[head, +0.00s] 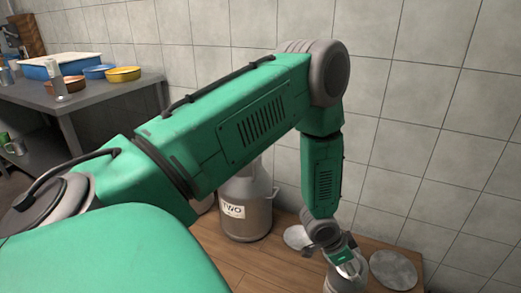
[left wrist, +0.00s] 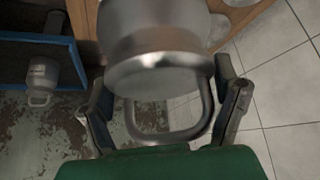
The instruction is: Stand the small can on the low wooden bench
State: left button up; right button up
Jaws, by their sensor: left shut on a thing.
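My left gripper (head: 343,252) reaches down at the lower right of the head view. It is shut on the small metal can (head: 347,278), seemingly by its handle. In the left wrist view the can (left wrist: 155,45) fills the upper middle, with its loop handle (left wrist: 172,137) between the two fingers of the gripper (left wrist: 165,90). The low wooden bench (head: 240,262) runs along the tiled wall. The can shows over or near its right part; I cannot tell whether it touches the wood. My right gripper is not in view.
A large can marked TWO (head: 245,208) stands on the wood beside the wall. Round grey lids (head: 393,270) lie near the held can. A grey table (head: 95,99) at the left bears a blue tray (head: 62,66) and bowls (head: 123,74). Another can (left wrist: 40,80) shows in the wrist view.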

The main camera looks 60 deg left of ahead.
pick_arm(q)
jog(key=shift+a+f, duration=0.45)
jog(key=shift+f, duration=0.15)
notch_tip(320, 180, down, 10)
jog(key=b, duration=0.4)
jog(key=shift+r, duration=0.2)
jog(key=o, duration=1.6)
jog(key=shift+s, duration=0.1)
